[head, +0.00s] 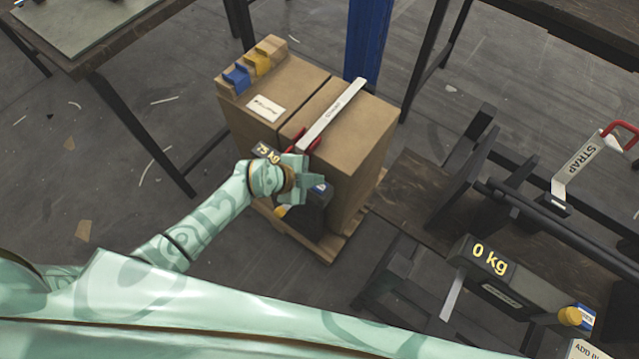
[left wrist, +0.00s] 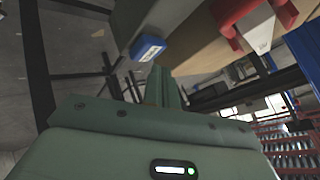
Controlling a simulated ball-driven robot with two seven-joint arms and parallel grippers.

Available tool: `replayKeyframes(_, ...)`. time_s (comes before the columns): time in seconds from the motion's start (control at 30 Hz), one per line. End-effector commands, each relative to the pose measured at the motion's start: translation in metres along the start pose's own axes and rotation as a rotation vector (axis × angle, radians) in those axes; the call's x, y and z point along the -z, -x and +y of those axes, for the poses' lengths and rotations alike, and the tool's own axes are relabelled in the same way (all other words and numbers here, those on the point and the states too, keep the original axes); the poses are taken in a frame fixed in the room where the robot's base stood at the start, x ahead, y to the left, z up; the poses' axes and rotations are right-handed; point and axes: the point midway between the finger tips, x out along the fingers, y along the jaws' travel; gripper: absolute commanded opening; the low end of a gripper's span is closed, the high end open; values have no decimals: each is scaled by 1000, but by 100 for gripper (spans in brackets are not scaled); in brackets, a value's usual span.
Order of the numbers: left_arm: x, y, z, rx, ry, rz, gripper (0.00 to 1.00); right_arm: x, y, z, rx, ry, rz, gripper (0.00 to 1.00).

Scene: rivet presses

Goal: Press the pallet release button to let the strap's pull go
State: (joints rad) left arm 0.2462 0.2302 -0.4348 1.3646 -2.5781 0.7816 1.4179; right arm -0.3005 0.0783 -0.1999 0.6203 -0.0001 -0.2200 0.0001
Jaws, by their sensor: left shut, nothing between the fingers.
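Two cardboard boxes (head: 352,140) stand on a wooden pallet (head: 327,250), with a pale strap (head: 333,113) over the top. A dark tensioner unit (head: 312,217) sits at their near side; its display (head: 266,152) reads 75 kg. It carries a blue labelled button (head: 320,188) and a yellow knob (head: 282,212). My left gripper (head: 306,186) is shut and empty in front of the unit, close to the blue button. In the left wrist view the blue button (left wrist: 147,47) lies just beyond and left of the fingertips (left wrist: 163,75). I cannot tell whether they touch.
A second unit (head: 520,290) reading 0 kg stands at the lower right, near a red-handled STRAP lever (head: 577,170). Red clamps (head: 308,143) show by the strap. A table (head: 110,45) is at the upper left. Floor left of the pallet is mostly clear.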

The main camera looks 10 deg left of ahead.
Motion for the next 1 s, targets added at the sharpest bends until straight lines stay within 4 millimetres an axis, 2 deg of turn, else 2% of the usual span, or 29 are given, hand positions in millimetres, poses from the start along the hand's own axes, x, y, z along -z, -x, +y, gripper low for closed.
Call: replayKeyframes(1.0, -4, -6, 4, 0, 0, 0, 0, 0, 1, 2, -3, 1, 0, 36)
